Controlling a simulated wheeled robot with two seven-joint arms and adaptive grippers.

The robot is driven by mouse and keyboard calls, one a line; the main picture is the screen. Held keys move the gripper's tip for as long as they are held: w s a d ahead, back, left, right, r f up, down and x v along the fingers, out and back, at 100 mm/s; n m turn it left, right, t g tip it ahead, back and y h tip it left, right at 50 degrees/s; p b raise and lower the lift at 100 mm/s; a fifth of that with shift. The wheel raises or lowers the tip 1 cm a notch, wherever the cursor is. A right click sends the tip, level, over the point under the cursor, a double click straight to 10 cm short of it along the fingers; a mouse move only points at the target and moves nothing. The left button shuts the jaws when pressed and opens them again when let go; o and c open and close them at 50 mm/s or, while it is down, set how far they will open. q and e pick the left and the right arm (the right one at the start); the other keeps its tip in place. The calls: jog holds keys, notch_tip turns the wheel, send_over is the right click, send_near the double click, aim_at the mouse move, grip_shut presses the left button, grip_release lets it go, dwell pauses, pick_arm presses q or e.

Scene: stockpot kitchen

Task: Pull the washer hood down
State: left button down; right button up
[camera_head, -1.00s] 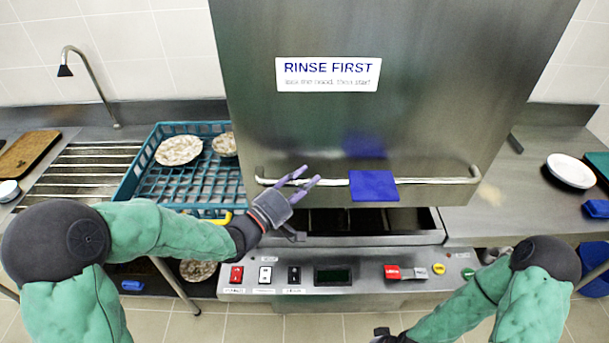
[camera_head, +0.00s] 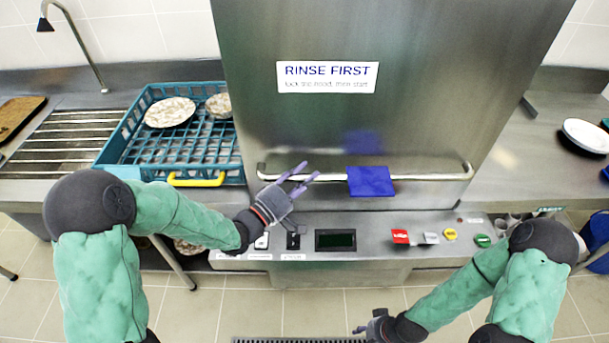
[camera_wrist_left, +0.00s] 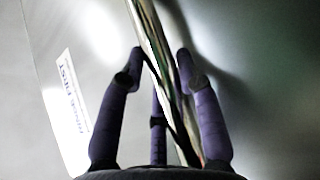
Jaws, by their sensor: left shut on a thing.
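The washer hood (camera_head: 330,125) is a large steel box with a "RINSE FIRST" label. Its lower edge now meets the machine's front panel, and no opening shows below it. A horizontal bar handle (camera_head: 420,176) runs across its lower front, with a blue pad (camera_head: 371,181) near its middle. My left gripper (camera_head: 299,178) is shut on the bar, left of the pad. In the left wrist view its purple fingers (camera_wrist_left: 160,75) lie on both sides of the bar (camera_wrist_left: 160,70). My right gripper (camera_head: 376,325) is low at the front, away from the hood; its fingers are too small to judge.
A teal rack (camera_head: 140,150) with plates and a yellow handle stands left of the hood. The control panel (camera_head: 340,240) with coloured buttons lies below the handle. Dark-rimmed plates (camera_head: 586,135) are on the right counter.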

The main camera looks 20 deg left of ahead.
pick_arm(q)
jog(key=shift+f, duration=0.4)
jog(key=c, duration=0.8)
grip_release()
jog(key=shift+f, duration=0.1)
jog(key=shift+c, duration=0.2)
jog(key=shift+r, duration=0.2)
jog(key=shift+s+a, duration=0.3)
jog(key=shift+s, duration=0.1)
jog(key=v, duration=1.1)
jog(key=shift+s+d+f, duration=0.1)
